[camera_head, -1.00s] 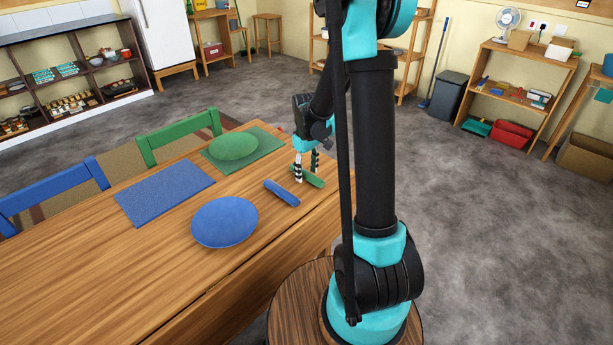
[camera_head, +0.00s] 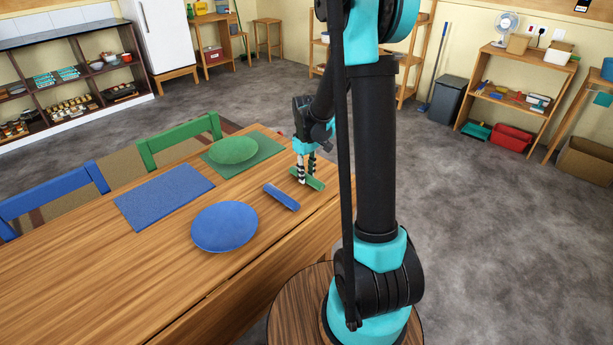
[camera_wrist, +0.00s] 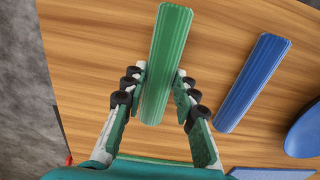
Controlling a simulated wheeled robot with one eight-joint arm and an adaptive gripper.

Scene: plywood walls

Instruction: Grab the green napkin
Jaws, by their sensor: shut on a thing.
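The green napkin (camera_head: 317,184) is a folded, ribbed strip near the table's right edge. In the wrist view it (camera_wrist: 168,40) runs lengthwise between my fingers. My gripper (camera_head: 306,178) points down over it and is shut on its near part, with one finger on each side. The wrist view shows the fingertips (camera_wrist: 160,84) against its long edges. The napkin appears to be at table height; I cannot tell whether it is lifted.
A blue folded napkin (camera_head: 281,196) lies just left of the green one. A blue plate (camera_head: 224,226), a blue mat (camera_head: 165,195), a green plate (camera_head: 233,150) and a green mat (camera_head: 268,146) are on the wooden table (camera_head: 110,275). Blue and green chairs stand behind.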

